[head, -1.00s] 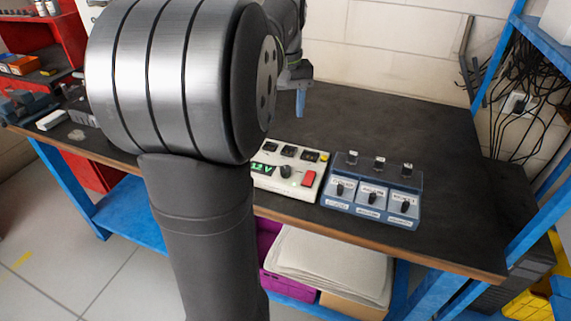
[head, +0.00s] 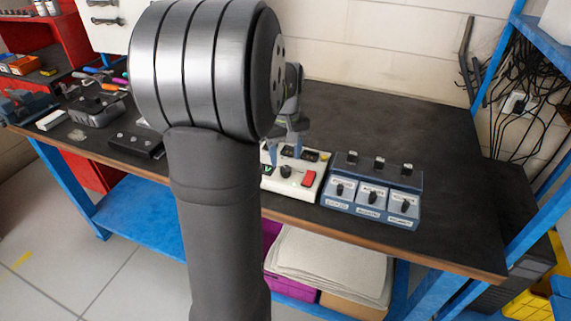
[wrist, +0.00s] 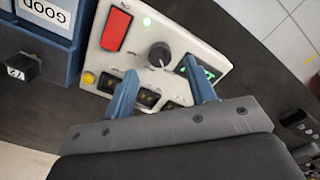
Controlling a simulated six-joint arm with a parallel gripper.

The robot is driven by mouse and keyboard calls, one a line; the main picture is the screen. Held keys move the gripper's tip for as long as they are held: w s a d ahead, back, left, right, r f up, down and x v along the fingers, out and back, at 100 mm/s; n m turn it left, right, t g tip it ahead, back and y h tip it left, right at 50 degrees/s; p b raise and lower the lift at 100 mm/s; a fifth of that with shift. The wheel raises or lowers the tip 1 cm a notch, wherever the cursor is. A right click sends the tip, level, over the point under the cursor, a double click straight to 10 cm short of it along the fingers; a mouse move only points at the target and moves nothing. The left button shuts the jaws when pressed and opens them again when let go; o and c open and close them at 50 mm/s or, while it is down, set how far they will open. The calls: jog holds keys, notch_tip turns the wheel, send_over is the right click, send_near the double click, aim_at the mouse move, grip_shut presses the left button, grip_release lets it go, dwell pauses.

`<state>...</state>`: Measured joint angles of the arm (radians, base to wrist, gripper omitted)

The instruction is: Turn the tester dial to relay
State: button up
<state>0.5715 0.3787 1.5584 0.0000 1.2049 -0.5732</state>
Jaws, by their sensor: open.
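The white tester (head: 311,181) lies on the dark bench, partly hidden behind my arm in the head view. Its black round dial (wrist: 159,54) shows in the wrist view, with a red switch (wrist: 116,29) beside it and a lit green display partly behind a finger. The dial labels are too small to read. My gripper (wrist: 158,85) is open with blue fingers spread over the tester, one on each side of the dial's line but short of it. Nothing is between the fingers. In the head view the fingers hang just above the tester's panel.
A blue panel (head: 371,192) with several black knobs and labels stands right of the tester. A black box (head: 137,147) and a grey tray of small items (head: 97,110) lie to the left. The bench's back right is clear.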

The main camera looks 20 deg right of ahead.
aim_at(285, 168)
jog(key=shift+f, duration=1.95)
jog(key=c, duration=1)
jog(key=shift+o, duration=0.2)
jog(key=m, duration=0.5)
jog(key=shift+m, duration=2.4)
